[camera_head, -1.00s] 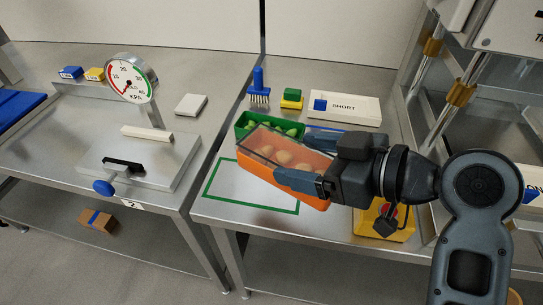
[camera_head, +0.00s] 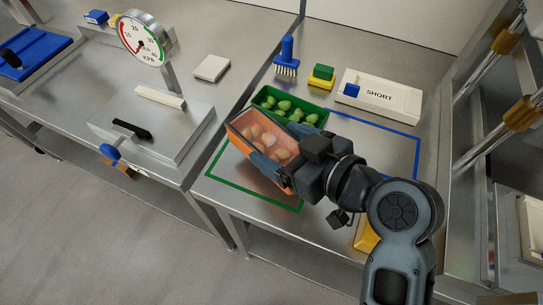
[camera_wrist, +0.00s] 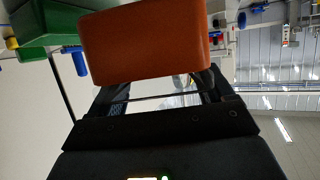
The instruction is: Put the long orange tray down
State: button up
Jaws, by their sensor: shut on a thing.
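The long orange tray (camera_head: 238,143) holds several pale, round filled pasta pieces (camera_head: 268,139). My gripper (camera_head: 268,163) is shut on it, with the blue-grey fingers along its sides. The tray overlaps the green outline (camera_head: 222,180) on the steel table; I cannot tell whether it touches the surface. In the wrist view the tray's orange end (camera_wrist: 145,42) fills the upper middle, in front of my fingers. A green tray (camera_head: 325,122) with several green pieces sits just behind the orange tray.
A blue outline (camera_head: 417,150) lies to the right, partly hidden by my arm. A blue brush (camera_head: 287,55), a green and yellow block (camera_head: 321,76) and a white box marked SHORT (camera_head: 380,97) stand at the back. A gauge press (camera_head: 145,40) is on the left table.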

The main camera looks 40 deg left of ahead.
jog(key=shift+s+a+f, duration=0.45)
jog(key=shift+s+a, duration=0.15)
jog(key=shift+a, duration=0.05)
jog(key=shift+f, duration=0.25)
jog(key=shift+f+p, duration=0.35)
jog(key=shift+f, duration=1.5)
jog(key=shift+f, duration=0.15)
jog(key=o, duration=1.1)
jog(key=b+v, duration=0.1)
jog(key=v, duration=1.1)
jog(key=shift+b, duration=0.35)
